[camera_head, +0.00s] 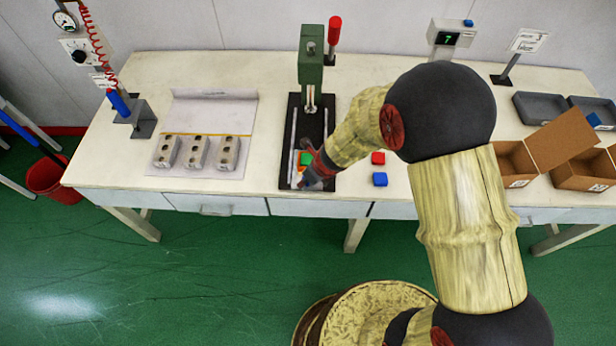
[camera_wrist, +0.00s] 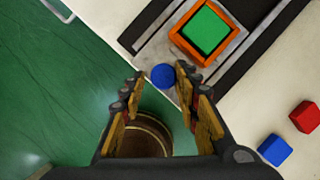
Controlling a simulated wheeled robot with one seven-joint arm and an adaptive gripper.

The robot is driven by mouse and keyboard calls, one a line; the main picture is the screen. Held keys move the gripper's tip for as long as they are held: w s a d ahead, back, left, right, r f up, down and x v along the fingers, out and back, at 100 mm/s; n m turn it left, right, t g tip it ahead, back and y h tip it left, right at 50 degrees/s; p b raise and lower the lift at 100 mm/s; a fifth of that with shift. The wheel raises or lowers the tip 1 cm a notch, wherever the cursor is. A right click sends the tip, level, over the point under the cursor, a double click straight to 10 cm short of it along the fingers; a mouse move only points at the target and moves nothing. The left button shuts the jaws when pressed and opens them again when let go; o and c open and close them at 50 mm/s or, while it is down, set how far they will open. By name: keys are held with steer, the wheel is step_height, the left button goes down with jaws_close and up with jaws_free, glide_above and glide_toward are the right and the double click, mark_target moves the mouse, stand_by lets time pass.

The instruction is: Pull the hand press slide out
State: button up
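The hand press (camera_head: 311,62) is a green column with a red-topped handle on a black base at the table's middle. Its slide (camera_wrist: 150,61) is a grey plate at the front end of the base rails. An orange square nest (camera_wrist: 232,48) with a green block (camera_wrist: 208,28) in it sits on the slide. A round blue knob (camera_wrist: 163,76) is at the slide's front edge. My gripper (camera_wrist: 160,73) is open, its fingertips on either side of the knob with gaps visible. In the head view my gripper (camera_head: 318,170) partly hides the slide, and the knob is hidden.
A red block (camera_head: 378,158) and a blue block (camera_head: 380,179) lie right of the press. Several grey moulds (camera_head: 197,151) stand on a sheet at left. Open cardboard boxes (camera_head: 583,170) and grey trays (camera_head: 540,108) are at right. The table's front edge is close below my gripper.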

steer(key=shift+o, duration=1.1)
steer(key=shift+w, duration=0.1)
steer(key=shift+r, duration=0.3)
steer(key=v, duration=1.1)
steer(key=shift+s+d, duration=0.2)
steer(key=shift+r, duration=0.1)
